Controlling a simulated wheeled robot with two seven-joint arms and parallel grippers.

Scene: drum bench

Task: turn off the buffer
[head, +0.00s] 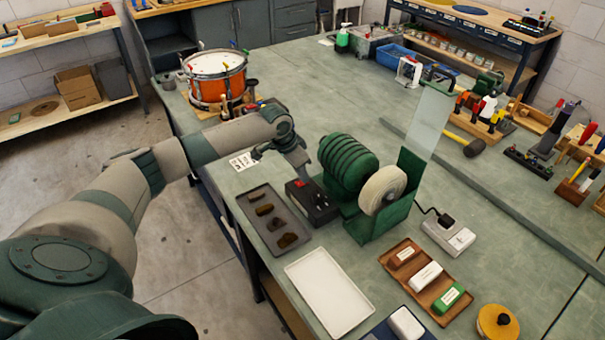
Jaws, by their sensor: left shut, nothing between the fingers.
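The buffer (348,165) is a green ribbed motor with a pale round buffing wheel (382,190) in a green guard, standing on the bench. A black switch box (320,207) with small red parts on top sits at its left side. My left gripper (303,174) is shut and empty, pointing down at the back edge of the box. I cannot tell whether its fingertips touch the box. Whether the wheel is spinning cannot be told. My right gripper is not in view.
A dark tray (260,205) with brown pieces and a white tray (330,290) lie near the bench's front edge. A wooden tray (405,280) of bars and a power strip (449,238) lie to the right. An orange drum (215,78) stands behind my arm.

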